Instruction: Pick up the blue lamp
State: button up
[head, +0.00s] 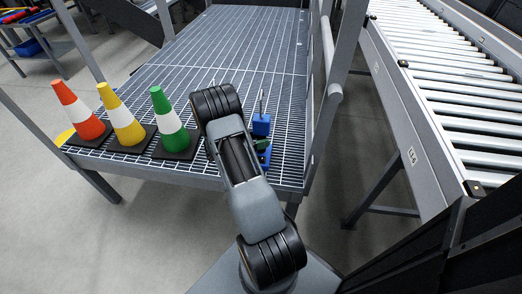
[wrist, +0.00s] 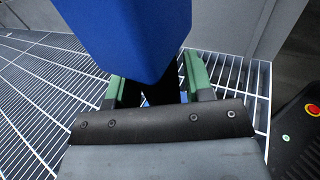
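The blue lamp (head: 261,125) stands on the grated catwalk, just right of my forearm in the head view. A blue block with a thin upright piece shows above, and a blue part shows lower down by the green fingers. In the wrist view the blue lamp (wrist: 125,35) fills the top middle, very close to the camera, and hides the fingertips. My gripper (wrist: 152,88) has its green-padded fingers apart, one on either side below the blue body. The space between them is dark, and I see no clear contact. My arm hides part of the lamp in the head view.
A red cone (head: 82,112), a yellow cone (head: 122,117) and a green cone (head: 169,122) stand left of my arm on the catwalk (head: 230,50). A railing (head: 325,100) borders its right side. A roller conveyor (head: 450,80) lies beyond. The catwalk's far part is clear.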

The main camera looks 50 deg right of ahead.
grip_shut()
dwell(0.5)
